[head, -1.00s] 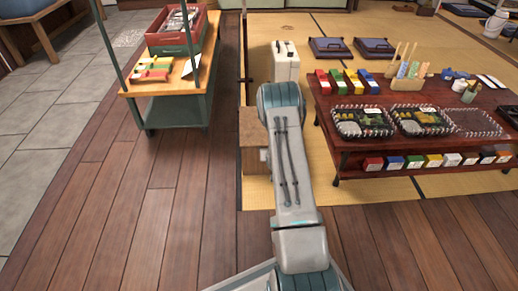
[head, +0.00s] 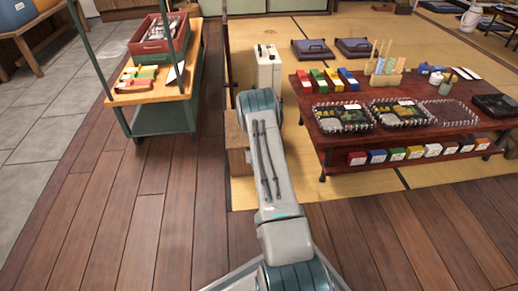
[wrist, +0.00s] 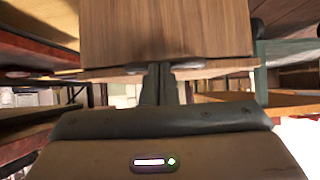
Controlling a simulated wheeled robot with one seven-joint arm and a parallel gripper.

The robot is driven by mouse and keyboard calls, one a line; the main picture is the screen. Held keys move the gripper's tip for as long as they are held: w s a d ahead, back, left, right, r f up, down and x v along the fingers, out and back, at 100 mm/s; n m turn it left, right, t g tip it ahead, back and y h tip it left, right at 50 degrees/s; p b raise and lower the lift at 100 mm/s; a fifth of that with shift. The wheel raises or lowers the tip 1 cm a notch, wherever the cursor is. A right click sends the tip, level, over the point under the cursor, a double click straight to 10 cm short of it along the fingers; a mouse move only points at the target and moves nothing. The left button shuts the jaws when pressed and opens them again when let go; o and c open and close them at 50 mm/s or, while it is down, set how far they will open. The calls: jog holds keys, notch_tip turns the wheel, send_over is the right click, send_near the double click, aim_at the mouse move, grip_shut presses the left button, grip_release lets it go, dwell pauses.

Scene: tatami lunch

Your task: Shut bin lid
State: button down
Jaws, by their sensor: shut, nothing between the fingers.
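A wooden box (head: 237,155) stands at the edge of the tatami, partly hidden behind my arm in the head view. It may be the bin; I cannot tell whether it has an open lid. In the wrist view, a flat wood-grained panel (wrist: 165,32) fills the upper middle, just beyond my fingers. My gripper (wrist: 161,70) is shut and empty, with its fingertips close to the panel's edge. I cannot tell whether they touch it. In the head view my arm hides the gripper.
A low dark-red table (head: 345,142) with lunch trays and coloured boxes stands to the right. A wheeled cart (head: 160,117) with a red crate (head: 158,36) stands to the left. A white case (head: 268,68) stands behind my arm. The plank floor (head: 130,230) in front is clear.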

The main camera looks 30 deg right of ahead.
jog(key=s+a+f+p, duration=0.1)
jog(key=s+a+p, duration=0.3)
jog(key=s, duration=0.4)
jog(key=shift+s+p, duration=0.35)
jog(key=shift+p, duration=0.05)
jog(key=a+r+n+g+y+p, duration=0.1)
jog(key=a+r+p, duration=0.4)
jog(key=r, duration=0.9)
jog(key=w+a+r+g+y+p, duration=0.15)
jog(key=r+p, duration=0.55)
jog(key=r, duration=0.8)
jog(key=a+r+n+p, duration=0.1)
jog(key=a+r+p, duration=0.35)
jog(key=r, duration=0.95)
jog(key=s+a+r+n+g+p, duration=0.1)
jog(key=s+a+r+p, duration=0.3)
jog(key=s+r, duration=0.5)
jog(key=s+a+r+n+g+y+p, duration=0.1)
jog(key=s+a+r+p, duration=0.3)
jog(key=s+r+p, duration=0.5)
jog(key=s+a+r+g+y+p, duration=0.1)
jog(key=s+a+r+p, duration=0.4)
jog(key=r, duration=1.4)
jog(key=s+g+p, duration=0.1)
jog(key=s+p, duration=0.1)
jog(key=s, duration=0.2)
jog(key=shift+s+n+g, duration=0.35)
jog(key=shift+n, duration=0.05)
